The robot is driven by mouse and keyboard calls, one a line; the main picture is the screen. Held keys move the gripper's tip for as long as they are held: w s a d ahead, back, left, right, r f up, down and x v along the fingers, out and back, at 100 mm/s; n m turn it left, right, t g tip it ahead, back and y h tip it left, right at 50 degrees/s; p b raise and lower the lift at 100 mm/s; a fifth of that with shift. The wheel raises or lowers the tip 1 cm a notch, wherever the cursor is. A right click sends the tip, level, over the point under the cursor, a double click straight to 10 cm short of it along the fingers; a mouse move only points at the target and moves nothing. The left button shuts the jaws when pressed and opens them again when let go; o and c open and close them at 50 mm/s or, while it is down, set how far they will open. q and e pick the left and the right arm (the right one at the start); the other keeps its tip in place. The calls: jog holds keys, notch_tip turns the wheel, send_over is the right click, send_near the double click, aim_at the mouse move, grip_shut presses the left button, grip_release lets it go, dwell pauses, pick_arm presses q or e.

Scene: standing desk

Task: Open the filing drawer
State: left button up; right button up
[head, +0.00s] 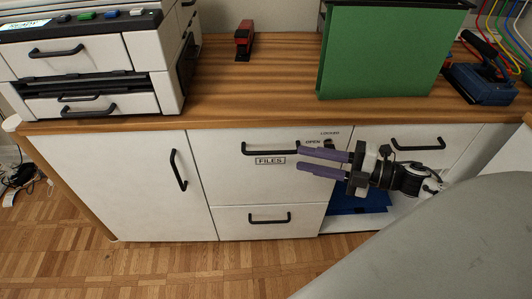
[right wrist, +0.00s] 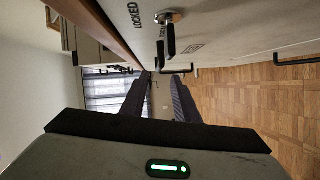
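The filing drawer (head: 235,180) is a white front with a black bar handle (head: 270,150) and a FILES label (head: 270,160). It looks shut, flush with the cabinet. At its upper right is a lock (right wrist: 168,18) with OPEN and LOCKED marked beside it and a black key-like piece in it. My right gripper (head: 301,157) has purple fingers, apart and with nothing between them. It is in front of the drawer's right part, just below the lock, fingers pointing left toward the handle. The fingers also show apart in the right wrist view (right wrist: 160,78). My left gripper is not in view.
Below is another drawer (head: 230,222) with a black handle. A cabinet door (head: 110,180) is at left, a shut drawer (head: 440,157) at right above an open shelf with something blue. The desktop (head: 270,95) carries a printer, red stapler, green folder and blue device.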

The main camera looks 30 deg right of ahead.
aim_at(273, 153)
jog(key=b+x, duration=0.1)
jog(key=x, duration=0.8)
jog(key=shift+w+a+r+b, duration=0.1)
jog(key=shift+w+a+b, duration=0.05)
jog(key=shift+a+b, duration=0.15)
grip_shut()
